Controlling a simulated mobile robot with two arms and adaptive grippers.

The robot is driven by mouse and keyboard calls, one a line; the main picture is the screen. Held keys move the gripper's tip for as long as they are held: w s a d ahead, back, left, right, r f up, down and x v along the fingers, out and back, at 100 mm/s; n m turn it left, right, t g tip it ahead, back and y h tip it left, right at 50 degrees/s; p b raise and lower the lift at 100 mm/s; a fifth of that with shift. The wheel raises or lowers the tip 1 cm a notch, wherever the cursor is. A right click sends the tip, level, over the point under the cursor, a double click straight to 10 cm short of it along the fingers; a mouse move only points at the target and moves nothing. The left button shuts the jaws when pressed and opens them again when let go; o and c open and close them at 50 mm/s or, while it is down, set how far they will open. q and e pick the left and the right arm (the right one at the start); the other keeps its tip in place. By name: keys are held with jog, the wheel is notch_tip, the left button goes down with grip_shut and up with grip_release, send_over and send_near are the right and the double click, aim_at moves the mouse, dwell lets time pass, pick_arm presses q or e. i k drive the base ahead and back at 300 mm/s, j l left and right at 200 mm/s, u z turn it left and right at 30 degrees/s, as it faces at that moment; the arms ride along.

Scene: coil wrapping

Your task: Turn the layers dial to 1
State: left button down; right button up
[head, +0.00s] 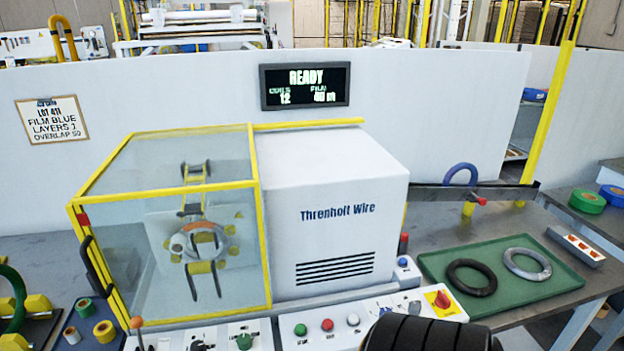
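The control panel (372,312) runs along the front of the wrapping machine. At its left part sit a green knob (244,342) and a grey knob (198,345), both partly cut by the bottom edge. Their labels and settings are too small to read, so I cannot tell which is the layers dial. The order card (51,119) on the wall reads film blue, layers 1. The display (305,86) reads READY. A black ribbed part of my own body shows at the bottom right, over the panel's front. Neither gripper shows.
A yellow-framed clear guard (165,215) encloses a coil on the machine. Green, red and white buttons and a red-on-yellow switch (440,300) are on the panel. A green tray (455,292) with two coils lies right. Tape rolls (104,331) stand bottom left.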

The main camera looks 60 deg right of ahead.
aim_at(384, 309)
jog(key=z, duration=2.4)
